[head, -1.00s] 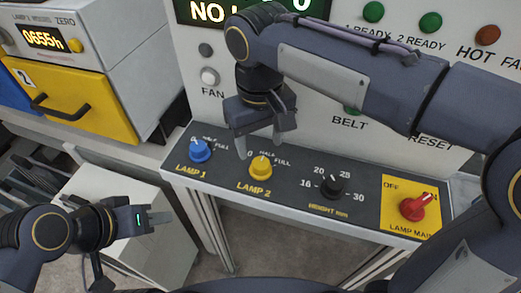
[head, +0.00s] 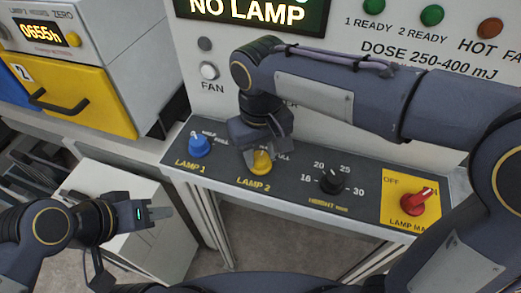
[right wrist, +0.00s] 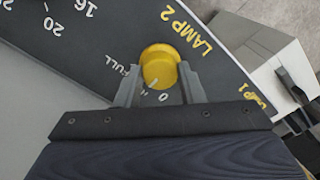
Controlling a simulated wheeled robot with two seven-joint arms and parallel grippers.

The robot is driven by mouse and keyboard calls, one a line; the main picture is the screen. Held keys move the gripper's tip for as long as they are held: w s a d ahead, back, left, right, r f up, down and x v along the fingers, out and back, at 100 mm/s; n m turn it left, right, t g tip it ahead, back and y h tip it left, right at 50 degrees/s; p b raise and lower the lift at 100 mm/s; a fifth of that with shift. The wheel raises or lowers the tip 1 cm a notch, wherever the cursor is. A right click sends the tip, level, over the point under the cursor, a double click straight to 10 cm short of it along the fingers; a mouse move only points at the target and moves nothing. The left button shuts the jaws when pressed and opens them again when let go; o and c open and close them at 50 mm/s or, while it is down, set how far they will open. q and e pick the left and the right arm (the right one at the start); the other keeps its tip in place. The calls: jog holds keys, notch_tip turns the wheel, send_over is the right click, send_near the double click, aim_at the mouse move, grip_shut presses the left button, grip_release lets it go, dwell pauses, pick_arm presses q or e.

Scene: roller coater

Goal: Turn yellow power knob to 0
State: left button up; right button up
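The yellow LAMP 2 knob (head: 262,162) sits on the dark sloping panel, partly covered by my right gripper in the head view. In the right wrist view the yellow knob (right wrist: 160,66) lies between the two fingers of my right gripper (right wrist: 160,85). The fingers are apart, one on each side of the knob; firm contact cannot be made out. The knob's pale mark points between the FULL and 0 labels. My left gripper (head: 160,213) hangs empty at the lower left, away from the panel; its finger gap is unclear.
On the same panel (head: 300,205) are the blue LAMP 1 knob (head: 200,145) to the left, the black height knob (head: 331,181) and the red lamp main switch (head: 414,203) to the right. A display above reads NO LAMP. A yellow-fronted drawer (head: 80,98) stands at the left.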

aim_at(260, 157)
jog(key=shift+c, duration=0.7)
jog(key=shift+r+n, duration=0.1)
jog(key=shift+n, duration=0.3)
jog(key=n+p, duration=0.1)
jog(key=n, duration=0.1)
jog(key=shift+n, duration=0.4)
jog(key=n+p, duration=0.2)
jog(key=n, duration=0.3)
jog(key=shift+n, duration=0.3)
jog(key=o, duration=1)
notch_tip(260, 157, up, 8)
jog(key=shift+f, duration=0.15)
